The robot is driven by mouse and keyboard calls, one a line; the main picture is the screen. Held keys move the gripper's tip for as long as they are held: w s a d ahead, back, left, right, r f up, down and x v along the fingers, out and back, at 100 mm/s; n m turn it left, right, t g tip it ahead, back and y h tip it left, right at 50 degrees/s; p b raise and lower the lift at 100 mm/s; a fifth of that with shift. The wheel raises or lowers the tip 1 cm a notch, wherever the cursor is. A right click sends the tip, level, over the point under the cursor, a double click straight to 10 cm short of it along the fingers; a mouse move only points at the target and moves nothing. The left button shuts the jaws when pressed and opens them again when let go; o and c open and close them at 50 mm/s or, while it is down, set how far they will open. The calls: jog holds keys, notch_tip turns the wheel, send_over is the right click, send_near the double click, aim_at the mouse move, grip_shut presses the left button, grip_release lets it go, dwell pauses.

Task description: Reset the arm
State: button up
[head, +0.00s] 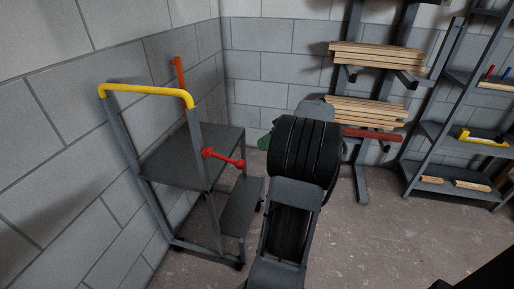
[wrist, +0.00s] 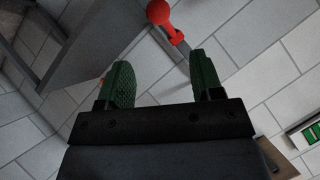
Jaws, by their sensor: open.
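My arm reaches up the middle of the head view, and its dark ribbed section hides most of my gripper. A green finger of it (head: 264,143) shows at the left of the arm. In the wrist view my gripper (wrist: 160,62) has its two green fingers wide apart with nothing between them. A red round-ended handle (wrist: 160,14) lies beyond the fingertips there, apart from them.
The platform has a yellow rail (head: 147,91) and stands by the left block wall. Behind my arm a rack holds wooden battens (head: 365,110) and a red batten (head: 373,135). A grey shelf (head: 455,140) stands at right. Concrete floor (head: 380,240) is clear at lower right.

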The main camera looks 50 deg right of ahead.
jog(key=shift+s+d+r, duration=0.2)
dwell(0.6)
